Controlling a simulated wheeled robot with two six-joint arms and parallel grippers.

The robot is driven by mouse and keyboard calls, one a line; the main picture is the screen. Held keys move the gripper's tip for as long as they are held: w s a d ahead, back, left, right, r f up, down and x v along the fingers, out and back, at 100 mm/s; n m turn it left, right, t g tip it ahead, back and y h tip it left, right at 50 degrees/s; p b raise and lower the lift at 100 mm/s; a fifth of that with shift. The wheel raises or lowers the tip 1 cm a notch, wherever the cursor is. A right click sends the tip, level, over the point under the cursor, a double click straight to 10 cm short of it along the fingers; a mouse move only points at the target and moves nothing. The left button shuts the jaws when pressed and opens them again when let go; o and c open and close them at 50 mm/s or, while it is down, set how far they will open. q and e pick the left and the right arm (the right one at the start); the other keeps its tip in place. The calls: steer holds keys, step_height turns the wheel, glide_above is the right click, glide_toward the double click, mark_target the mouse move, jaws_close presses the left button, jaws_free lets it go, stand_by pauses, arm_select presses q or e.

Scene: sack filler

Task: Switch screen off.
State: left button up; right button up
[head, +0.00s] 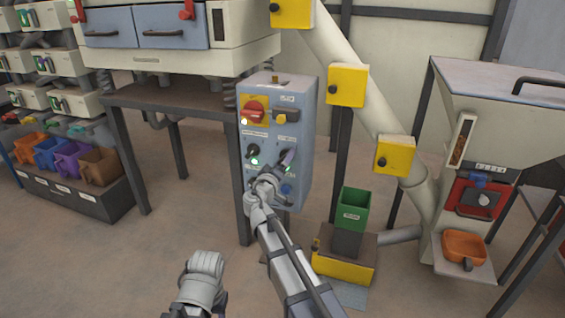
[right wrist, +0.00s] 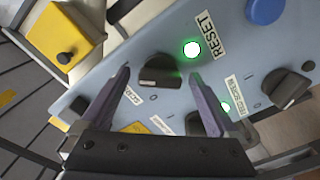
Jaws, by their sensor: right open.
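The blue-grey control box (head: 299,122) stands in the middle of the head view, with dark rotary knobs, green lamps and labels. My right gripper (head: 268,182) is in front of the lower part of its face and hides some of it. In the right wrist view, my right gripper (right wrist: 160,92) is open, its two fingers on either side of a dark knob (right wrist: 160,71). I cannot tell whether they touch it. A label beside the left finger is partly covered, and I cannot read it fully. A lit green lamp (right wrist: 191,49) is just beside this knob.
Another knob (right wrist: 287,88) and a blue button (right wrist: 265,10) marked RESET are near. A second lit lamp (right wrist: 225,107) is beside the right finger. A red switch (head: 254,112) is higher on the box. A green bin (head: 353,209) stands right of it.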

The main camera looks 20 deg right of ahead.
steer(key=shift+c, duration=0.2)
steer(key=c, duration=1.3)
steer(key=shift+c, duration=0.2)
steer(key=shift+n, duration=7.9)
